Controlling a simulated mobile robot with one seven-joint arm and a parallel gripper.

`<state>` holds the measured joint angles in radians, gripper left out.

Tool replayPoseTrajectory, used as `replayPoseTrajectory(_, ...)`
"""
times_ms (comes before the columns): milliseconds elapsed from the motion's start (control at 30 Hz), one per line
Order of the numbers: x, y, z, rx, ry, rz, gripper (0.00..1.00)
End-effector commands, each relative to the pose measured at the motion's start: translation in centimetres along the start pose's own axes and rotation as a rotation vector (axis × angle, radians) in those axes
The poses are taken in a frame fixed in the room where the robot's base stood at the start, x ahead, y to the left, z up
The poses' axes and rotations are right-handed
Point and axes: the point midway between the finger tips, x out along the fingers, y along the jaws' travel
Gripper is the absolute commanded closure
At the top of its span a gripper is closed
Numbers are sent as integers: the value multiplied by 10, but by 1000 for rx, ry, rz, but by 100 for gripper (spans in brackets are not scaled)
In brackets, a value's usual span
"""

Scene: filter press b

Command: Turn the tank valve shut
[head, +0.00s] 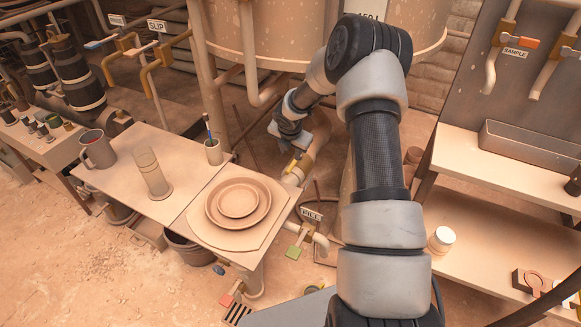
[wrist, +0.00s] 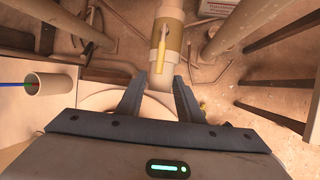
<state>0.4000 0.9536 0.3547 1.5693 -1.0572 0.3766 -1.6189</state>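The tank valve has a yellow lever (wrist: 163,37) on a pale pipe below the big tank (head: 285,30). In the wrist view the lever lies roughly lengthwise along the pipe, just ahead of my gripper (wrist: 158,90). The fingers are spread wide with nothing between them, and the lever is beyond their tips. In the head view my gripper (head: 299,148) hangs under the tank, close to the yellow lever (head: 291,165). My wrist hides part of the valve there, and I cannot tell the exact gap.
A table with stacked plates (head: 238,203), a glass cylinder (head: 152,172) and a brush cup (head: 213,151) stands left of my gripper. A pipe labelled FILL (head: 311,214) with a green handle (head: 293,252) is below. Shelves (head: 500,165) stand at right.

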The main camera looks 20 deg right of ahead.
Motion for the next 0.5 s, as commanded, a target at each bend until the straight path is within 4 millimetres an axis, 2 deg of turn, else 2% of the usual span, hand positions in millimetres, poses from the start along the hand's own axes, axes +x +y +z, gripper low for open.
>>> replayPoseTrajectory(33, 16, -1, -3, 1, 2, -1, 67)
replayPoseTrajectory(100, 32, -1, -2, 1, 2, -1, 67)
replayPoseTrajectory(300, 75, -1, -3, 3, 2, -1, 67)
replayPoseTrajectory(500, 110, -2, -2, 3, 1, -2, 67)
